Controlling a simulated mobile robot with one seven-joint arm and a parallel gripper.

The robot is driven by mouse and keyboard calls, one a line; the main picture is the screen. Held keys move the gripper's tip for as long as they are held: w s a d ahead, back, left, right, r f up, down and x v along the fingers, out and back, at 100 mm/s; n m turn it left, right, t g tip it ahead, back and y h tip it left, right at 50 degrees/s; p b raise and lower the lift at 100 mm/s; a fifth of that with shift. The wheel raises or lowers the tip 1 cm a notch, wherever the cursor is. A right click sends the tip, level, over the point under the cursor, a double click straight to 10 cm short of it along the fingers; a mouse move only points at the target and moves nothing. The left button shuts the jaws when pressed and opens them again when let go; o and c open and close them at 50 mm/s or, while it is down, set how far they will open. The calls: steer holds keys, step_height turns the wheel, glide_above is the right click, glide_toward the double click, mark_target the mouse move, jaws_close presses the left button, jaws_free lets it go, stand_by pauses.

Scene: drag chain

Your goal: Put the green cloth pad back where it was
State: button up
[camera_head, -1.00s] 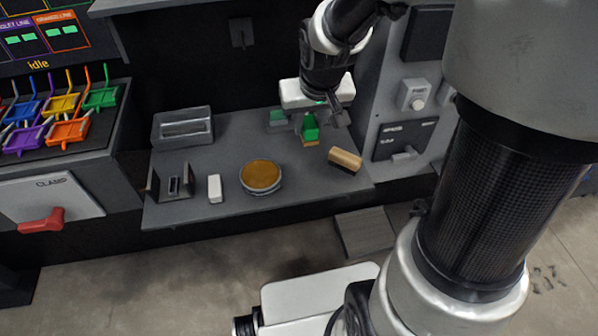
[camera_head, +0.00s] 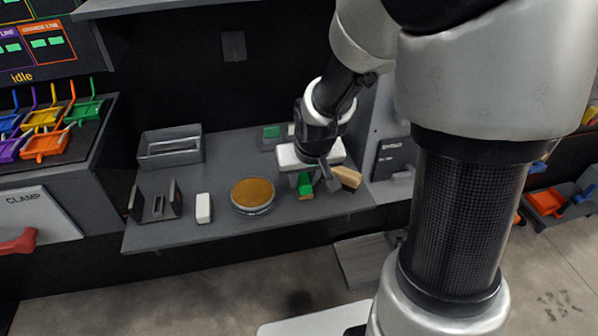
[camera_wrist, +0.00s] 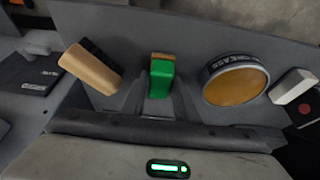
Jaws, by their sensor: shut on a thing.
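The green pad (camera_head: 305,182), with a tan part at its lower end, is held between the fingers of my gripper (camera_head: 307,181). In the wrist view the green pad (camera_wrist: 161,78) sits between the two grey fingers (camera_wrist: 160,92). My gripper is shut on it, low over the grey shelf (camera_head: 225,225), between the round tin and the wooden brush. I cannot tell whether the pad touches the shelf. A grey holder (camera_head: 266,145) with a green square (camera_head: 271,132) stands at the back, partly hidden by my gripper.
The wooden brush (camera_head: 347,178) lies close on the right. The tin with a tan top (camera_head: 253,194) is on the left, then a white block (camera_head: 204,208) and a grey slotted stand (camera_head: 157,203). A grey box (camera_head: 170,148) stands at the back left.

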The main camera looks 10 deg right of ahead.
steer(key=shift+f, duration=0.1)
steer(key=shift+f, duration=0.15)
steer(key=o, duration=0.9)
steer(key=shift+o, duration=0.2)
